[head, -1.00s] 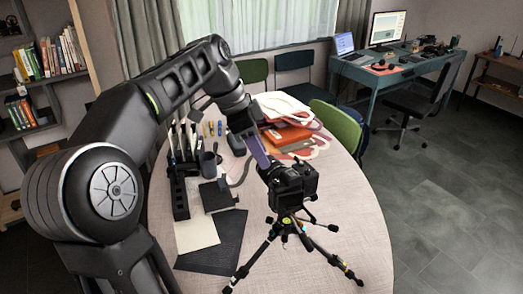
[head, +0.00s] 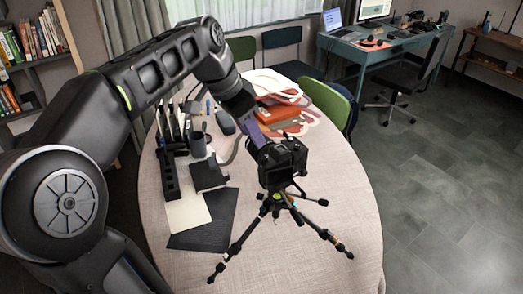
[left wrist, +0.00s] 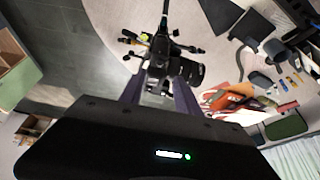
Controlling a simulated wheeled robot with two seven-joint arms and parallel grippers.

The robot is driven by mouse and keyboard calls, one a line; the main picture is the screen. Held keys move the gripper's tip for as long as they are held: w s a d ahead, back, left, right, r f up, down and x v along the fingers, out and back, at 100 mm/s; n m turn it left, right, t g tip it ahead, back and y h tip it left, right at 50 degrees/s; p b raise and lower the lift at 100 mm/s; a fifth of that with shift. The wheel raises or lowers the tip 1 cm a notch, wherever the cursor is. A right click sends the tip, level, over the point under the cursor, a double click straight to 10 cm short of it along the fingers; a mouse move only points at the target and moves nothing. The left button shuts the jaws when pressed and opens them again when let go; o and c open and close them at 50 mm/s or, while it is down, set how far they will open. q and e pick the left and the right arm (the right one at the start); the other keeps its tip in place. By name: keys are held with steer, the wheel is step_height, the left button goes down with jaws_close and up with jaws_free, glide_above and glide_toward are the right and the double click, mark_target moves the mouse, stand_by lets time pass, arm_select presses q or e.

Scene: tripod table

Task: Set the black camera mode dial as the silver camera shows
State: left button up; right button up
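A black camera (head: 284,166) stands on a black tripod (head: 277,205) on the table. It also shows in the left wrist view (left wrist: 183,70), partly behind the fingers. My left gripper (head: 262,142) is at the top left of the camera in the head view. In the left wrist view its two purple-grey fingers (left wrist: 158,88) are apart, with the camera's near end showing between and beyond them. I cannot tell whether they touch it. The mode dial cannot be made out. No silver camera can be made out. My right gripper is not in view.
A grey mug (head: 198,145), a black pen rack (head: 169,170) and dark sheets (head: 205,222) are at the left. The table's right side (head: 352,190) is clear. A green chair (head: 325,103) stands behind.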

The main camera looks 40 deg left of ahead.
mark_target(265, 157)
arm_select(q)
steer(key=shift+p+x, duration=0.75)
steer(key=shift+x, duration=3.2)
jaws_close()
